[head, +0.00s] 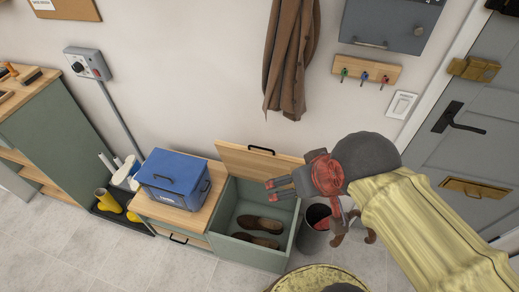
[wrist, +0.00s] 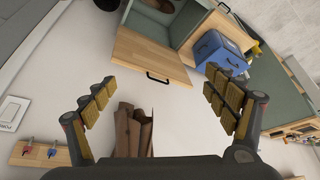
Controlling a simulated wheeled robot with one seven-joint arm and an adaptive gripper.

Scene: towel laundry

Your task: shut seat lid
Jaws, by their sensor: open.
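The wooden seat lid (head: 245,157) stands open, tilted up at the back of the green bench compartment (head: 262,250), with a black handle (head: 261,150) at its upper edge. A pair of brown shoes (head: 259,223) lies in the open compartment. My gripper (head: 303,212) is open and empty, above the right side of the compartment, and hides the lid's right end in the head view. In the wrist view my gripper (wrist: 159,84) has its fingers wide apart. The lid (wrist: 148,56) and its handle (wrist: 165,79) show beyond and between them, apart from the fingers.
A blue box (head: 174,178) sits on the bench's closed left part. A dark bin (head: 313,236) stands right of the compartment. A brown coat (head: 291,60) hangs on the wall above the lid. A round yellowish top (head: 305,279) is at the bottom edge. Floor at the front left is clear.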

